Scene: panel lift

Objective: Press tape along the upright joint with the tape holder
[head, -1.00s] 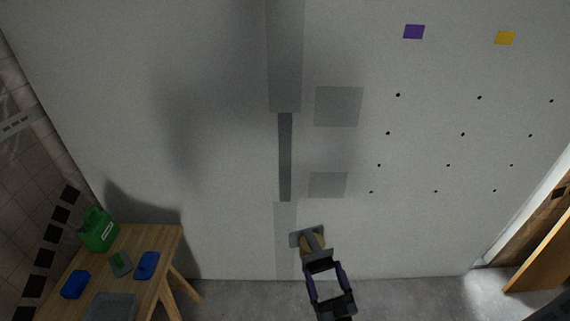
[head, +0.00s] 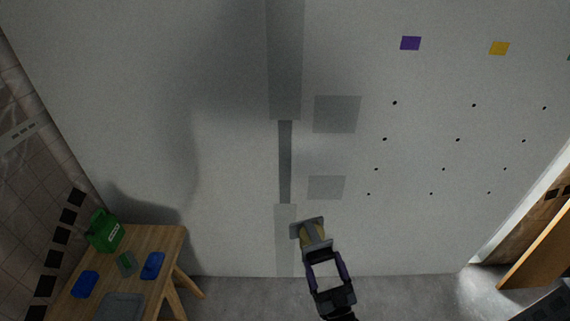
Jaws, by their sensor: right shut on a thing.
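The upright joint (head: 285,162) shows as a narrow dark strip down the pale wall panel. A wider grey strip (head: 285,60) lies along it above, and a lighter strip (head: 284,240) lies along it below. My right gripper (head: 318,252) is shut on the tape holder (head: 308,229), a grey plate with a yellowish part. The holder is in front of the low part of the wall, just right of the lighter strip. I cannot tell whether it touches the wall. My left gripper is not in view.
A wooden table (head: 150,242) at lower left holds a green container (head: 104,232), blue tools (head: 152,265) and a grey tray (head: 121,307). Two grey patches, including one (head: 337,114), sit right of the joint. An open wooden door (head: 540,255) stands at far right.

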